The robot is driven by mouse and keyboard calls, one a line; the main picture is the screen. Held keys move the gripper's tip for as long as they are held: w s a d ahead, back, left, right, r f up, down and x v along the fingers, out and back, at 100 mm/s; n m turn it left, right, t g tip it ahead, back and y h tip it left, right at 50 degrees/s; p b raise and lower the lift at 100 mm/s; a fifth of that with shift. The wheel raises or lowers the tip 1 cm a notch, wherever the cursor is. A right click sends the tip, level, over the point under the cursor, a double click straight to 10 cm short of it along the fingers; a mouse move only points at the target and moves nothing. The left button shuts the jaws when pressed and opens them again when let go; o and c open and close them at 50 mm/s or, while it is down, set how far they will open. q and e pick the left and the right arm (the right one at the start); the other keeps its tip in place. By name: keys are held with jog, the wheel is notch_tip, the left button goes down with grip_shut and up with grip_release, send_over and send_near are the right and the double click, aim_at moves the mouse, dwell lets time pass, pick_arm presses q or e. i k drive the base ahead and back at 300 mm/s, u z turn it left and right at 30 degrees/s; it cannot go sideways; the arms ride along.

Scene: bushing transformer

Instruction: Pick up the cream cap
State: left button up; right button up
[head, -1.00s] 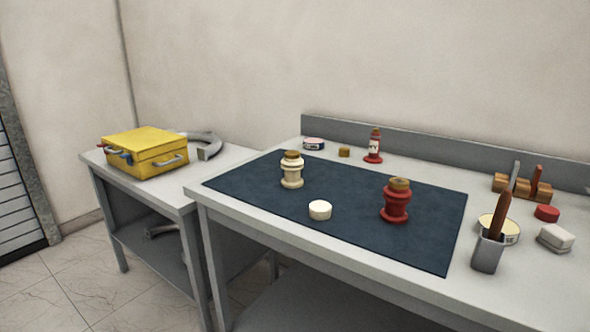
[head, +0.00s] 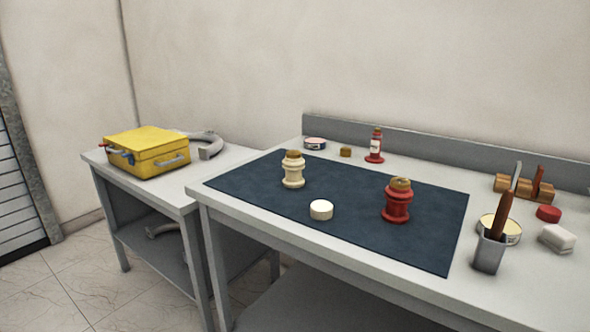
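The cream cap (head: 321,210) is a short round disc. It lies on the dark blue mat (head: 250,183) near its front edge, apart from other things. A cream bushing (head: 293,170) with a brown top stands upright on the mat behind and left of the cap. A red bushing (head: 397,202) with a brown top stands upright to the cap's right. Neither of my grippers shows in the head view.
A grey cup (head: 489,252) with a brown-handled tool, a round tin (head: 500,229), a red cap (head: 548,214) and a white block (head: 556,238) stand right of the mat. A yellow toolbox (head: 148,152) sits on the left side table.

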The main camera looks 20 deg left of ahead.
aim_at(320, 209)
jog(key=k, duration=0.75)
jog(key=z, duration=1.7)
jog(key=k, duration=0.15)
jog(key=u, duration=3.2)
jog(key=i, duration=1.25)
jog(key=z, duration=0.45)
jog(key=i, duration=1)
jog(key=z, duration=1.35)
jog(key=i, duration=0.3)
jog(key=u, duration=1.3)
jog(key=k, duration=0.95)
jog(key=z, duration=0.3)
